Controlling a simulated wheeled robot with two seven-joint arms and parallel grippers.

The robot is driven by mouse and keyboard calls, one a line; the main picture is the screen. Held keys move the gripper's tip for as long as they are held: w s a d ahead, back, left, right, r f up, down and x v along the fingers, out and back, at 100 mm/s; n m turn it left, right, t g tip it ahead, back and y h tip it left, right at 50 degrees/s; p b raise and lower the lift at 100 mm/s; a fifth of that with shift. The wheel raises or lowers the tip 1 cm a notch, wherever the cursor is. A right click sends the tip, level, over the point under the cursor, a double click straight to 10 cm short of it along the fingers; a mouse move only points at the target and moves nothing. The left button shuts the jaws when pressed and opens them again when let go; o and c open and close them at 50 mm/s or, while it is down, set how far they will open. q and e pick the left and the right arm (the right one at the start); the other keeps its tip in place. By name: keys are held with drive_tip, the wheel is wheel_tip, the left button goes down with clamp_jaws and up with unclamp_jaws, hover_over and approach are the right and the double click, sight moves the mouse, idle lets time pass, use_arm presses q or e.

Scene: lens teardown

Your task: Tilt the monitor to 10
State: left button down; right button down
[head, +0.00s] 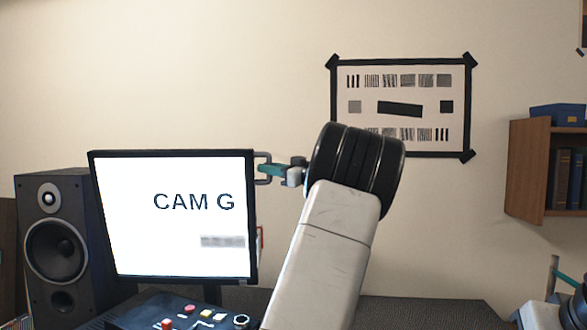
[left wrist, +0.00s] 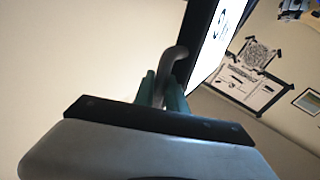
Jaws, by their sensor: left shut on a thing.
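The monitor (head: 130,240) has a black frame and a bright screen reading "CAM G" with a blurred grey patch below it. It leans slightly in the picture. A grey bracket-shaped handle (head: 264,154) sticks out from its upper right edge. My left gripper (head: 272,170) is shut on this handle, its teal fingers on the bar. In the left wrist view the teal fingers (left wrist: 162,88) close around the curved grey handle (left wrist: 175,56), next to the monitor's dark edge (left wrist: 199,35). My right gripper (head: 566,283) shows partly at the lower right; its opening is unclear.
A black speaker (head: 55,245) stands left of the monitor. A control panel (head: 180,312) with several knobs lies in front. A red piece (head: 261,240) shows at the monitor's right edge. A test chart (head: 400,106) hangs behind; a wooden shelf (head: 527,170) is at right.

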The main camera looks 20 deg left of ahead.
use_arm(q)
drive_tip(key=shift+f, duration=0.1)
drive_tip(key=c, duration=1.4)
unclamp_jaws()
drive_tip(key=shift+o, duration=0.2)
drive_tip(key=s+d, duration=0.1)
drive_tip(key=d, duration=0.6)
drive_tip(key=shift+s+d+f, duration=0.15)
drive_tip(key=shift+d+f, duration=0.2)
drive_tip(key=shift+d, duration=0.05)
